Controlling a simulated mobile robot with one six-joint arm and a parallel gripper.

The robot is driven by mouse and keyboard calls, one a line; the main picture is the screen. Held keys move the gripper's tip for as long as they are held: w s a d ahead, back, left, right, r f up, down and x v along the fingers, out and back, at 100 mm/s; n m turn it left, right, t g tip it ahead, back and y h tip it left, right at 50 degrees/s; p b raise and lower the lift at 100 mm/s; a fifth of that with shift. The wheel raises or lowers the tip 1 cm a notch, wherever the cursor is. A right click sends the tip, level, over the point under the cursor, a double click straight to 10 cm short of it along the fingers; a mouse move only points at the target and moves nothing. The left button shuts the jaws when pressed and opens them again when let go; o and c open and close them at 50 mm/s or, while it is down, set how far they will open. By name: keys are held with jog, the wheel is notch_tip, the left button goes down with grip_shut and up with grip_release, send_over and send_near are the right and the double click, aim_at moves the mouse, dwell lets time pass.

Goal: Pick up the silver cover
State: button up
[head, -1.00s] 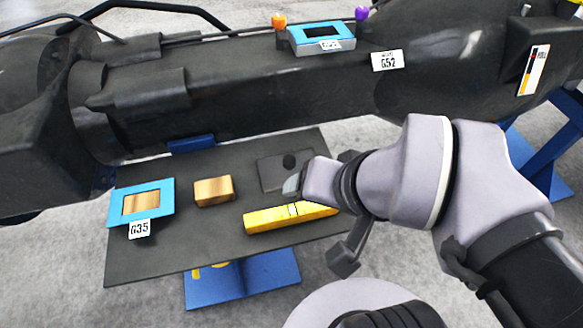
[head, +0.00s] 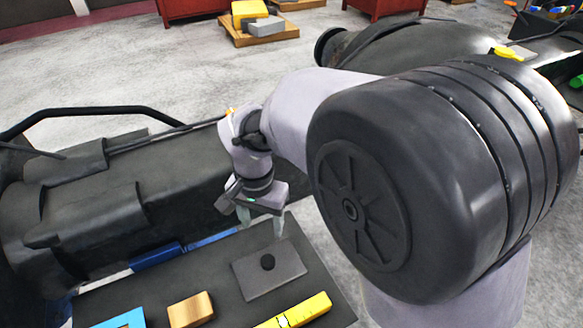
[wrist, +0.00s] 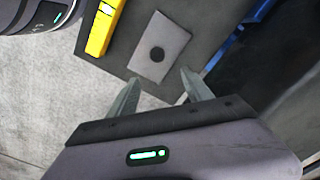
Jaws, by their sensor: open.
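The silver cover (head: 285,264) is a flat grey rectangular plate with a round black knob (head: 268,262) in its middle. It lies on the dark table (head: 232,300) and also shows in the wrist view (wrist: 174,40), knob included. My gripper (head: 260,222) is open and empty, its two fingers pointing down above and behind the cover in the head view. In the wrist view the open fingertips (wrist: 160,77) show just below the cover's near edge, apart from it.
A yellow bar (head: 305,311) lies beside the cover, also seen in the wrist view (wrist: 104,28). A tan block (head: 190,309) and a blue frame (head: 125,319) lie to the left. A large dark casting (head: 170,190) stands behind the table.

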jog(key=b, duration=0.4)
send_over(268, 260)
jog(key=f, duration=1.1)
jog(key=shift+a, duration=0.2)
notch_tip(268, 260, down, 6)
jog(key=b, duration=0.2)
jog(key=shift+d+r+b, duration=0.1)
jog(key=shift+d+b, duration=0.05)
jog(key=shift+b, duration=0.25)
jog(key=shift+r, duration=0.2)
jog(key=shift+c, duration=0.2)
grip_shut()
